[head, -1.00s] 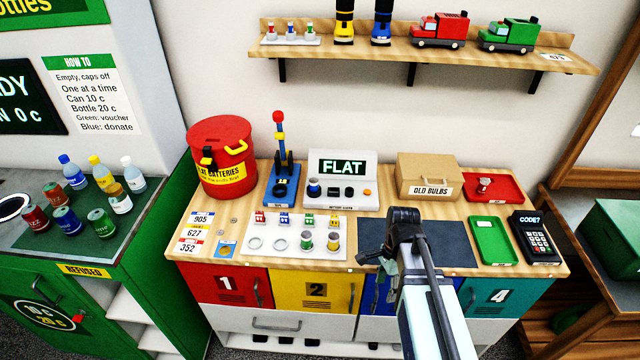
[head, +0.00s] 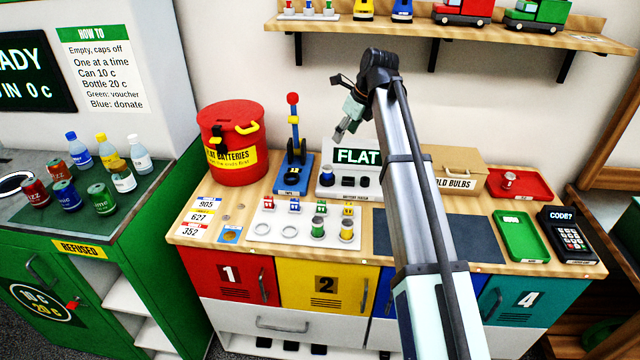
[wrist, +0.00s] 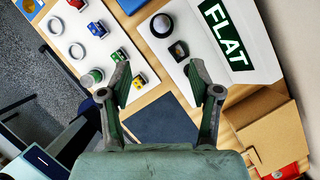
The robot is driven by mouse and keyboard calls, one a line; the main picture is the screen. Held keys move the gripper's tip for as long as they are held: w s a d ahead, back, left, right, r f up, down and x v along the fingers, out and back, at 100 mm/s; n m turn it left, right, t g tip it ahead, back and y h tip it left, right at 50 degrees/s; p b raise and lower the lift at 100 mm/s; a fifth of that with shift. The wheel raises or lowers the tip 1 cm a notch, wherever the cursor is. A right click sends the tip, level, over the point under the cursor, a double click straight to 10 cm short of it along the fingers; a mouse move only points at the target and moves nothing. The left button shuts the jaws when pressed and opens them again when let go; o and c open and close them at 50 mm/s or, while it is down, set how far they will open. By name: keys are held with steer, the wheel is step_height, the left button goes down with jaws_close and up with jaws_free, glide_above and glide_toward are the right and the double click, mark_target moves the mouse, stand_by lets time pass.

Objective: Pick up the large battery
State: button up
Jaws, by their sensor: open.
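A green battery (head: 318,228) and a yellow battery (head: 347,230) stand on the white sorting board (head: 278,229). I cannot tell for sure which is the large battery. My gripper (head: 342,130) is raised over the tester. In the wrist view my gripper (wrist: 159,76) is open and empty, its fingers apart below the tester and board.
A red battery bin (head: 230,177) and a blue lever device (head: 292,177) stand left of the tester. An old-bulbs box (head: 452,166), red tray (head: 535,193), green tray (head: 518,237) and keypad (head: 568,243) are at right. The dark mat (head: 475,235) looks clear. A shelf (head: 470,32) hangs above.

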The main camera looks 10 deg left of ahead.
steer(key=p, duration=0.3)
glide_toward(328, 167)
steer(key=x, duration=0.5)
steer(key=shift+a+f, duration=0.1)
steer(key=shift+a, duration=0.05)
steer(key=shift+p+x, duration=1.2)
steer(key=shift+x, duration=1.4)
jaws_close()
